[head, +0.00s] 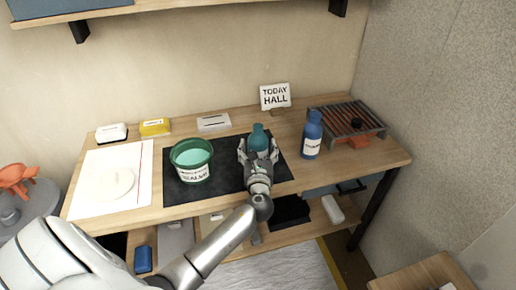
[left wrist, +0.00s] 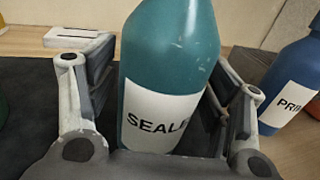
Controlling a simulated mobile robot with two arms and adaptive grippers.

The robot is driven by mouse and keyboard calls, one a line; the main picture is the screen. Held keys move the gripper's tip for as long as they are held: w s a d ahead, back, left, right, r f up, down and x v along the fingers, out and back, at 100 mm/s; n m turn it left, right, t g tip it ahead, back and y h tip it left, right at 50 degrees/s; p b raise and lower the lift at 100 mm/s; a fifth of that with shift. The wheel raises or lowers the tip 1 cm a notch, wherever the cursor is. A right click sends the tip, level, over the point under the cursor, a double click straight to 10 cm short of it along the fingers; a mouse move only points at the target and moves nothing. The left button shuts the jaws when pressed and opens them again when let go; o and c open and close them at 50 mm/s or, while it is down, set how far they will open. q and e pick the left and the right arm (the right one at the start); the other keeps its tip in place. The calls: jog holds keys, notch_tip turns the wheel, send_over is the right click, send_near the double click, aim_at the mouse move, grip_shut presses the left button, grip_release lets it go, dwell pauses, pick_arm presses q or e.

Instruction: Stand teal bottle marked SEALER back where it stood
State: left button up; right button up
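The teal SEALER bottle (head: 259,138) stands about upright at the back of the dark mat. It fills the middle of the left wrist view (left wrist: 168,60), its white label facing me. My left gripper (head: 259,154) is around it, one finger on each side. In the left wrist view a narrow gap shows between the left finger and the bottle, so the fingers look open; contact on the right side is unclear. The bottle's base is hidden by the gripper. My right gripper is not in view.
A green bucket (head: 192,171) stands left of the gripper on the dark mat (head: 226,148). A blue bottle (head: 312,136) stands close on the right. Beyond it is a grill-like rack (head: 345,119). A TODAY HALL sign (head: 275,96) stands behind. White paper (head: 115,180) lies left.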

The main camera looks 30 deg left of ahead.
pick_arm(q)
jog(key=shift+r, duration=0.1)
jog(key=shift+r, duration=0.2)
jog(key=v, duration=1.2)
jog(key=shift+s, duration=0.1)
